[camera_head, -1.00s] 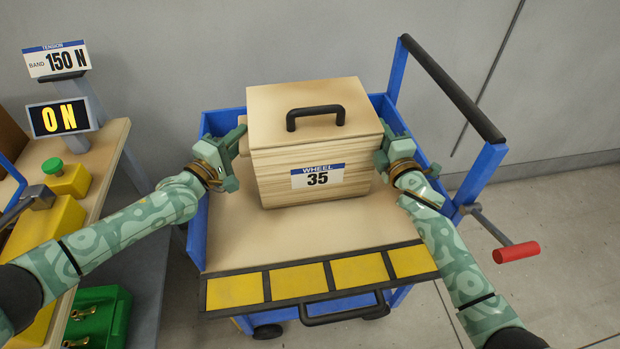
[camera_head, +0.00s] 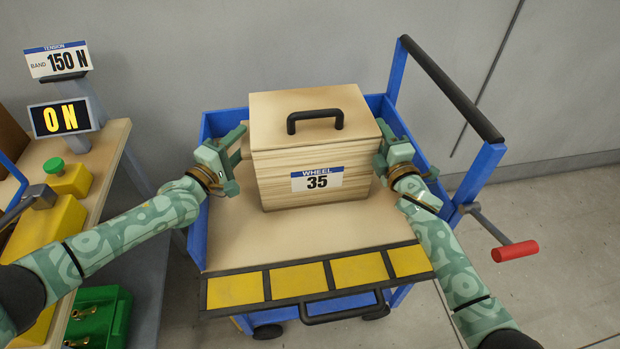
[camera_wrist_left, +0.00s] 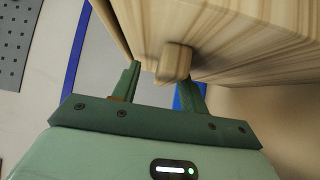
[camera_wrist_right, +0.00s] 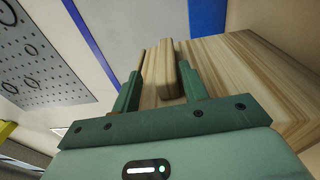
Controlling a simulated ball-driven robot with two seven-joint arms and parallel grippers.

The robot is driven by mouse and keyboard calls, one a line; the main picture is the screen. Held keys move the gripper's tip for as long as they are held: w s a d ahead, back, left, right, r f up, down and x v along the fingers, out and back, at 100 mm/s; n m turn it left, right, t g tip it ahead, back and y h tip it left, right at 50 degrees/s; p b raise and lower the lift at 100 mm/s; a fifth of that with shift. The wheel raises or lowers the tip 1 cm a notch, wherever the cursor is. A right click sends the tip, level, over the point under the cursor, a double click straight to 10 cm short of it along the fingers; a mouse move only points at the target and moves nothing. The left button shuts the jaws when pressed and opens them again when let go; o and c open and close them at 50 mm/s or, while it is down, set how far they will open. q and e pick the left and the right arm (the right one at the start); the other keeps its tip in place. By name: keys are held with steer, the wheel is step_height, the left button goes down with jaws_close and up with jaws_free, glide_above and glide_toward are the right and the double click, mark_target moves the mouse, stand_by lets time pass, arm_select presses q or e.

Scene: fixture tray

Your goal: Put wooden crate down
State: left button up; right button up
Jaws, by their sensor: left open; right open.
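The wooden crate (camera_head: 270,182) stands upright on the wooden bed (camera_head: 232,240) of the blue cart. It has a black lid handle (camera_head: 316,117) and a "WHEEL 35" label (camera_head: 317,179). My left gripper (camera_head: 230,160) is open at the crate's left side, and the small wooden side grip (camera_wrist_left: 173,62) shows near and between its fingertips in the left wrist view. My right gripper (camera_head: 388,150) is open at the right side, with the other wooden side grip (camera_wrist_right: 170,72) between its fingers in the right wrist view. I cannot tell whether any finger touches a grip.
The cart has blue side walls (camera_head: 195,230), a tall push bar (camera_head: 450,85) and a red-handled crank (camera_head: 515,251) at right. A bench (camera_head: 105,150) with yellow fixtures stands at left. The bed is bare in front of the crate.

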steer(key=shift+s, duration=0.1)
arm_select(q)
steer(key=v, duration=1.1)
steer(key=shift+s+a, duration=0.25)
steer(key=shift+s, duration=0.05)
arm_select(e)
steer(key=v, duration=1.1)
steer(key=shift+s, duration=0.4)
arm_select(q)
steer(key=shift+r, duration=0.1)
arm_select(e)
steer(key=shift+d, duration=0.1)
